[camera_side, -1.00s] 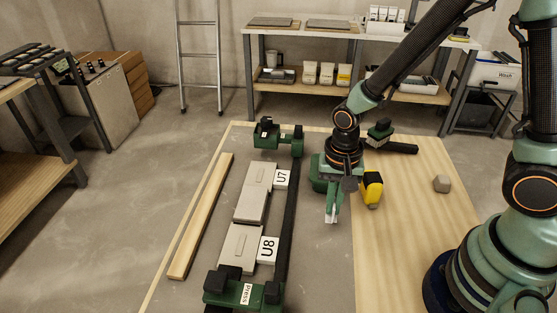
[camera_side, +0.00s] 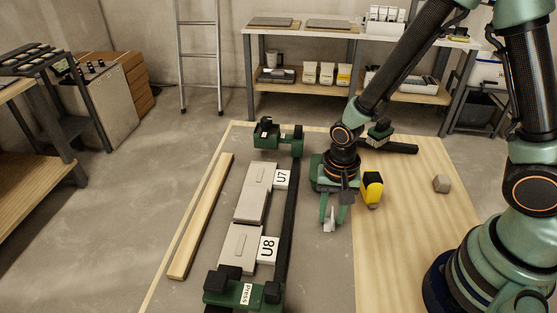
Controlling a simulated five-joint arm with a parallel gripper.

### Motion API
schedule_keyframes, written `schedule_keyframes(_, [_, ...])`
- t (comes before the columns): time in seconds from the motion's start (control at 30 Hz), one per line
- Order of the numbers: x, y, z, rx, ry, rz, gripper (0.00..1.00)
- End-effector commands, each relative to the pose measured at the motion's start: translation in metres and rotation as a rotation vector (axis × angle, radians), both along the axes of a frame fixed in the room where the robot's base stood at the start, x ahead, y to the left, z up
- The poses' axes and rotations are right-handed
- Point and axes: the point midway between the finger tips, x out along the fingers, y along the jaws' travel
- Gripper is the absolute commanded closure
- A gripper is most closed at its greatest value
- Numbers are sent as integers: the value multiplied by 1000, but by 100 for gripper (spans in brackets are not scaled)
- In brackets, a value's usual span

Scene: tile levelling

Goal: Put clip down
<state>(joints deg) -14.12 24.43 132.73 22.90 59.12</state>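The clip (camera_side: 330,225) is a small, pale, wedge-like piece on the grey board, to the right of the black rail. It appears to rest on the board, though its contact with the surface is too small to be sure of. My gripper (camera_side: 332,214) points down over it. Its two green fingers are spread, one on either side of the clip, with a gap visible between them. The clip's upper part is partly hidden by the fingers.
Two grey tiles, labelled U7 (camera_side: 256,191) and U8 (camera_side: 239,248), lie left of the black rail (camera_side: 289,215). A green press block (camera_side: 240,291) is in front. A yellow-and-black tool (camera_side: 372,189) stands close right of my gripper. A wooden strip (camera_side: 203,214) lies left.

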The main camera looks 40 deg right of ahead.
Motion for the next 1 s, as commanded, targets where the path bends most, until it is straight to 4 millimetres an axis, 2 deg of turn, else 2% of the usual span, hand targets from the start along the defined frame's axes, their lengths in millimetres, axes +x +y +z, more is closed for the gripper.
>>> schedule_keyframes(0.27, [1,0,11,1,-4,0,65])
schedule_keyframes(0.8, [1,0,95,1,-5,0,65])
schedule_keyframes(1.0, [1,0,117,1,-2,0,65])
